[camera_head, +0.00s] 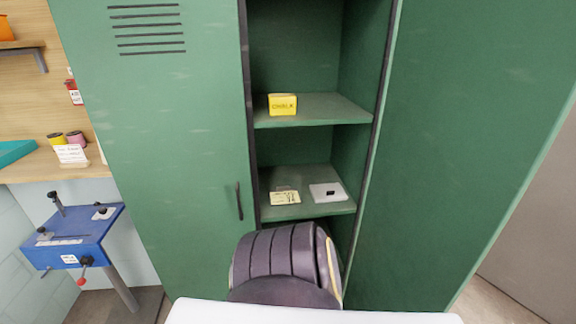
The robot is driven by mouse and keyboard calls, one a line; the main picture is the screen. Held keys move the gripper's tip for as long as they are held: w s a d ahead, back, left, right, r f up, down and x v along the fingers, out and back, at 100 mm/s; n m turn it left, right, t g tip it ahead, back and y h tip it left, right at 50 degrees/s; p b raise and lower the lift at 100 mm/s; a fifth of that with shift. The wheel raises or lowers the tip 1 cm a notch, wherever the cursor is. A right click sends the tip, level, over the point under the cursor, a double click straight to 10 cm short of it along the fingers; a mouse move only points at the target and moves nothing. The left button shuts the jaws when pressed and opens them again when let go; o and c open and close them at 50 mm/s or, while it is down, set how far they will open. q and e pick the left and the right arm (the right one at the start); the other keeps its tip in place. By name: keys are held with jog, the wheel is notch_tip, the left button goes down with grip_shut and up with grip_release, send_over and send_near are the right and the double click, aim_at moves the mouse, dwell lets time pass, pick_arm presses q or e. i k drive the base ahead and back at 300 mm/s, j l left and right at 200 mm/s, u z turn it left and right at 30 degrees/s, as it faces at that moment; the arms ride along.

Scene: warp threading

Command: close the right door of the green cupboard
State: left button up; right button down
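The green cupboard (355,160) stands in front of me in the head view. Its left door (165,130), with vent slots and a dark handle (239,201), is shut. The right half is open and shows its shelves. The right door (465,150) appears as a large plain green panel swung open at the right of the opening; its top runs out of the picture and no handle shows on it. Neither of my grippers is in view.
A yellow box (282,104) sits on the upper shelf; a card (285,198) and a white item (327,193) lie on the lower one. A dark ribbed object (280,262) covers the bottom of the opening. A blue stand (75,240) is at left.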

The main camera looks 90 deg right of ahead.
aim_at(480, 92)
jog(key=k+l+z, duration=0.1)
jog(key=k+z, duration=0.3)
jog(key=k+l+z, duration=0.2)
jog(key=z, duration=0.25)
jog(key=k+l+z, duration=0.65)
jog(key=l+z, duration=0.2)
jog(key=k+l+z, duration=0.2)
jog(key=l+z, duration=0.2)
